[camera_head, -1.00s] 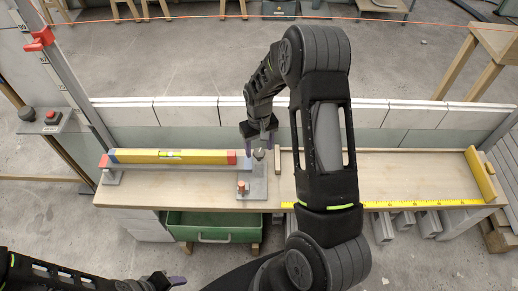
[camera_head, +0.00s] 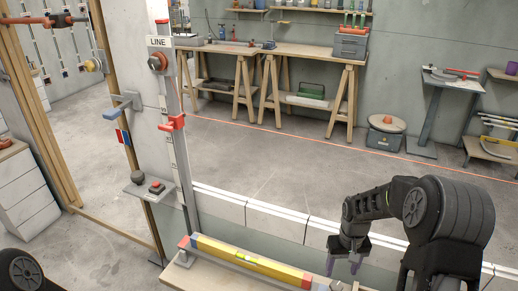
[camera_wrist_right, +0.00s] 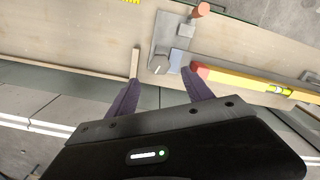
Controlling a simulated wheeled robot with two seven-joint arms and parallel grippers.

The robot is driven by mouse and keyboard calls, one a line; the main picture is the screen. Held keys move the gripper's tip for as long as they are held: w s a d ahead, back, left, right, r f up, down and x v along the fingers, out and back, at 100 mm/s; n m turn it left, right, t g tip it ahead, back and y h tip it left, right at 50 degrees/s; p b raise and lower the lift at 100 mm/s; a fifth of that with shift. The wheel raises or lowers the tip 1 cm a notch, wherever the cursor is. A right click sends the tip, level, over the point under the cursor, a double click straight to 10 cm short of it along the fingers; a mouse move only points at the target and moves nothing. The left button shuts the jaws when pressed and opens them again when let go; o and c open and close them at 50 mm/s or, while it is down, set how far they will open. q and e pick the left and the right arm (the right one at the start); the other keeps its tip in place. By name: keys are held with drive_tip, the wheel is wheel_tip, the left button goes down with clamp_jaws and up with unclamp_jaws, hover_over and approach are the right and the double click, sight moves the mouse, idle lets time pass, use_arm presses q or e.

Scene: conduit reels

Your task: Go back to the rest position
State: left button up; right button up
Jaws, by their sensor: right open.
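My right gripper (camera_head: 343,266) is open and empty, pointing down over the workbench (camera_head: 212,275), just right of the yellow level (camera_head: 255,261) in the head view. In the right wrist view my right gripper (camera_wrist_right: 161,93) shows two purple fingers spread apart with nothing between them. A grey metal plate (camera_wrist_right: 168,38) with a knob lies just beyond the fingertips. The yellow level (camera_wrist_right: 238,82) with its red end lies to the right there. My left gripper is out of view; only a dark part of my left arm shows at the bottom left.
A low block wall (camera_head: 270,218) runs behind the workbench. A post (camera_head: 172,110) with a red clamp (camera_head: 173,123) stands at its left end, beside a button box (camera_head: 150,188). Trestle tables (camera_head: 270,50) stand far back. The floor between is largely clear.

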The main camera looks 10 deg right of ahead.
drive_tip(key=shift+w, duration=0.2)
drive_tip(key=a+f+t+y+p, duration=0.1)
drive_tip(key=a+f+t, duration=0.1)
drive_tip(key=a+f, duration=0.35)
drive_tip(key=a+f+t+y, duration=0.1)
drive_tip(key=a+f, duration=0.1)
drive_tip(key=a, duration=0.6)
drive_tip(key=s+a+f+g+y+p, duration=0.2)
drive_tip(key=s+a+f, duration=0.2)
drive_tip(key=s+a, duration=1.3)
drive_tip(key=s, duration=0.3)
drive_tip(key=shift+s+n+p, duration=0.2)
drive_tip(key=shift+n+p, duration=0.1)
drive_tip(key=shift+p, duration=0.1)
drive_tip(key=shift+f, duration=0.1)
